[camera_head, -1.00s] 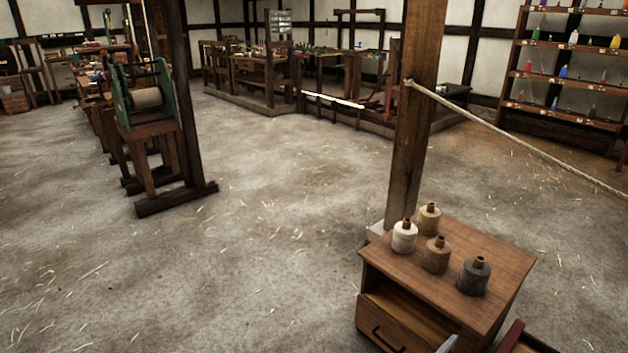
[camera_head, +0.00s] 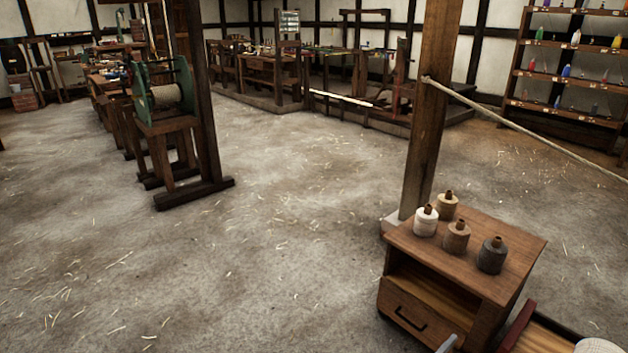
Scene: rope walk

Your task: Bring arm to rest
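Neither of my grippers can be made out in the head view. A small grey piece, cut off at the bottom edge in front of the cabinet, is too little shown to identify. A small wooden cabinet (camera_head: 505,233) stands at the lower right with an open shelf space above a drawer (camera_head: 415,318) with a dark handle. On its top stand several corked bottles: a white one (camera_head: 426,223), a tan one (camera_head: 446,208), a brown one (camera_head: 456,238) and a dark grey one (camera_head: 491,257).
A wooden post (camera_head: 434,120) rises behind the cabinet, with a taut rope (camera_head: 530,129) running right. A green-sided reel stand (camera_head: 165,95) stands left. A bottle shelf (camera_head: 570,76) is at back right. A dark red-brown edge (camera_head: 517,328) and white rounded object (camera_head: 597,346) are at lower right. The middle floor is clear.

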